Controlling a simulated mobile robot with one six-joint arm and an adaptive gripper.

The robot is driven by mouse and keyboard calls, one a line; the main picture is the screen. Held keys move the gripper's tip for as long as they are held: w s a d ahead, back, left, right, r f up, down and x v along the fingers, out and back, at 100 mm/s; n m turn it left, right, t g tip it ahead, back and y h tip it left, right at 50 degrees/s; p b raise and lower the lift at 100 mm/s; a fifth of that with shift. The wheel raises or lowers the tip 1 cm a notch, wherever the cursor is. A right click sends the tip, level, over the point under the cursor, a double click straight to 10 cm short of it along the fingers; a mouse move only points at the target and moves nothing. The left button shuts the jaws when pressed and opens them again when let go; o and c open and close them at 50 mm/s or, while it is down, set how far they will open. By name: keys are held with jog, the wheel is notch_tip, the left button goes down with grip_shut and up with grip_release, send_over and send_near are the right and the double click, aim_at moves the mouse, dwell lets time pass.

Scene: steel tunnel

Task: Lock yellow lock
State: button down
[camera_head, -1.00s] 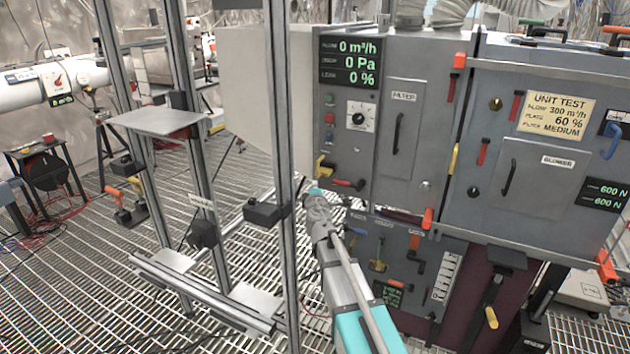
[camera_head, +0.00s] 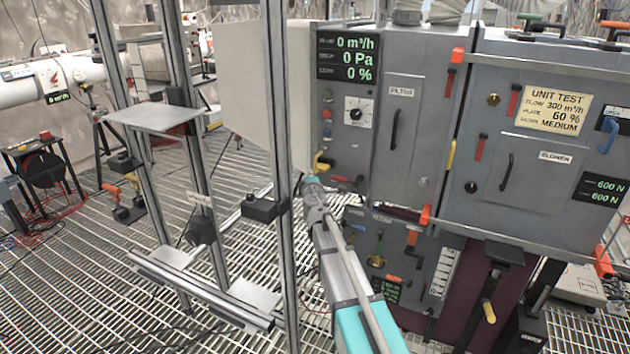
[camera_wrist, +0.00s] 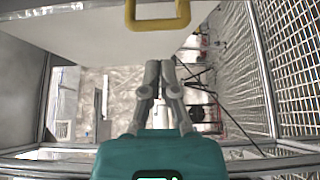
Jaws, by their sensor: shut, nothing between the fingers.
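A yellow handle (camera_head: 322,161) sits at the lower left of the grey cabinet front, beside the round buttons. In the wrist view a yellow U-shaped handle (camera_wrist: 158,24) shows at the top edge on a pale panel; its upper part is cut off. My gripper (camera_head: 312,184) is just below the yellow handle in the head view, and I cannot tell whether they touch there. In the wrist view my gripper (camera_wrist: 159,66) has its fingers together and empty, with a gap between the tips and the yellow handle. Another long yellow handle (camera_head: 451,156) stands upright between the filter and blower sections.
A red-handled lever (camera_head: 347,180) is right of my gripper. A metal frame post (camera_head: 279,200) stands close on the left. A lower panel with several coloured levers (camera_head: 385,250) is below. Open grating floor lies to the left.

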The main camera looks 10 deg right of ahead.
aim_at(319, 170)
jog(key=w, duration=0.5)
jog(key=shift+w+d, duration=0.1)
jog(key=shift+d, duration=0.15)
jog(key=shift+s+d, duration=0.55)
jog(key=shift+d, duration=0.2)
jog(key=shift+s+d, duration=0.55)
jog(key=shift+d, duration=0.2)
